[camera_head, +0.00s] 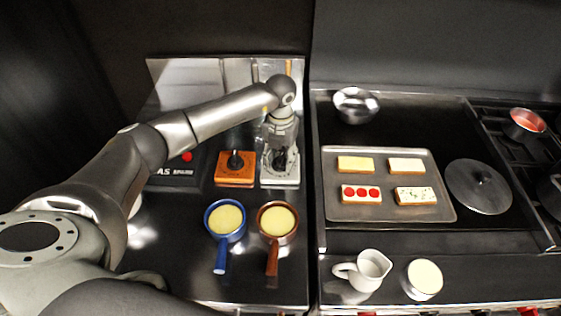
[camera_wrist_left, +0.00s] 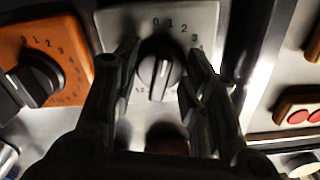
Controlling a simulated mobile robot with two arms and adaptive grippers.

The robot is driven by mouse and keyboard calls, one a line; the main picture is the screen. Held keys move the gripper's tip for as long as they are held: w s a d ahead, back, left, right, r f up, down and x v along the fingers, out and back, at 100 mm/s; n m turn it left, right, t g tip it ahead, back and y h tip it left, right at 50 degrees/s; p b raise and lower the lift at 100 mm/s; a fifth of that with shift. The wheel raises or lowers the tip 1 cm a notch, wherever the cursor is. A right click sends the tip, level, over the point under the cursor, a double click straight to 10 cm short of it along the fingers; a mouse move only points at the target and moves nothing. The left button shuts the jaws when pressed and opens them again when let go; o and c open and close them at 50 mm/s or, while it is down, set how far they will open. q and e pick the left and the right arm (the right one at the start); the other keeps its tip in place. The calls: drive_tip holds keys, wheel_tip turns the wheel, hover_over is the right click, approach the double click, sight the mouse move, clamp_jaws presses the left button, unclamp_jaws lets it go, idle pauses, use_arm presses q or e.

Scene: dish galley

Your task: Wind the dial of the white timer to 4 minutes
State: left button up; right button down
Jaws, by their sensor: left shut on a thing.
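The white timer (camera_head: 291,182) stands at the back of the left counter. In the left wrist view its pale face (camera_wrist_left: 207,16) shows the numbers 0, 1, 2 and 3 along the top. Its black dial (camera_wrist_left: 158,72) has a light line running nearly upright; which number it marks is hard to tell. My left gripper (camera_head: 281,160) is above the timer, reaching down on it. In the left wrist view its fingers (camera_wrist_left: 160,60) are shut on the dial, one on each side. They hide some of the numbers. My right gripper is not in view.
An orange timer (camera_head: 235,181) with a black dial stands close on the left. A blue pan (camera_head: 211,232) and a brown pan (camera_head: 289,230) sit in front. A tray (camera_head: 335,212) of toasts lies to the right, with a pitcher (camera_head: 370,268) nearer the front.

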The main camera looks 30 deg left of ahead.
sight(281, 157)
use_arm(q)
drive_tip(key=m+b, duration=0.5)
drive_tip(key=m, duration=0.1)
drive_tip(key=shift+f+b, duration=0.2)
drive_tip(key=shift+b, duration=0.1)
drive_tip(key=m+b, duration=0.3)
drive_tip(key=m, duration=0.1)
drive_tip(key=shift+r+m, duration=0.15)
drive_tip(key=shift+m, duration=0.15)
drive_tip(key=shift+r, duration=0.1)
drive_tip(key=o, duration=1.1)
drive_tip(key=shift+c, duration=0.2)
wheel_tip(281, 157, up, 12)
drive_tip(key=shift+c, duration=0.5)
